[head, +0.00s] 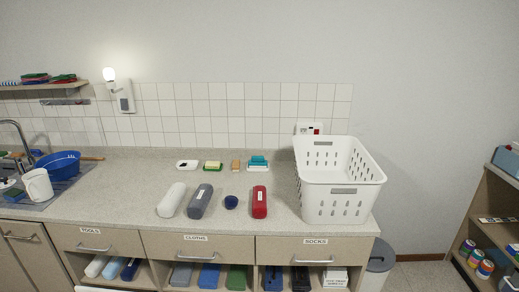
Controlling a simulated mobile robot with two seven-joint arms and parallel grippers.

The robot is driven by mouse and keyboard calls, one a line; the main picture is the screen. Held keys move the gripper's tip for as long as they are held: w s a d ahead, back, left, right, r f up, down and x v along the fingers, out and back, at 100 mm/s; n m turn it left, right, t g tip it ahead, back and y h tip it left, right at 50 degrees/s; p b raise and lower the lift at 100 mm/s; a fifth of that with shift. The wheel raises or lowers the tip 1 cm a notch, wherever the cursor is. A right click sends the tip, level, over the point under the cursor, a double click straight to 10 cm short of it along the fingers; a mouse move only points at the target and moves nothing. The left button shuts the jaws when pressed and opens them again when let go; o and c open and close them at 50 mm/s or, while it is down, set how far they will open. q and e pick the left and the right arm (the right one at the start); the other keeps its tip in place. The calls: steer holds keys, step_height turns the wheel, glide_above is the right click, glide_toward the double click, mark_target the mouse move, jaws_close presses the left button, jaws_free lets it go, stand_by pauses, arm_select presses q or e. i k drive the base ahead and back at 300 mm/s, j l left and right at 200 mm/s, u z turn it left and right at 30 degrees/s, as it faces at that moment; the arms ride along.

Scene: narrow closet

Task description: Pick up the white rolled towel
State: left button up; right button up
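The white rolled towel (172,200) lies on the speckled counter, left of a grey rolled towel (200,201), with a small gap between them. It lies near the counter's front edge, above the drawer labelled "CLOTHS". Neither of my grippers shows in the head view, so nothing is seen touching the towel.
A dark blue ball-like item (231,202) and a red roll (260,202) lie to the right. A white basket (340,190) stands at the counter's right end. Soaps and sponges line the back. A white jug (38,185) and blue bowl (62,164) are at the sink.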

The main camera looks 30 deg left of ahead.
mark_target(168, 205)
steer(key=i+u, duration=0.1)
steer(key=u, duration=0.3)
steer(key=i+l+u, duration=0.1)
steer(key=u, duration=0.35)
steer(key=i+l+u, duration=0.1)
steer(key=u, duration=0.3)
steer(key=i+l+u, duration=0.1)
steer(key=u, duration=0.3)
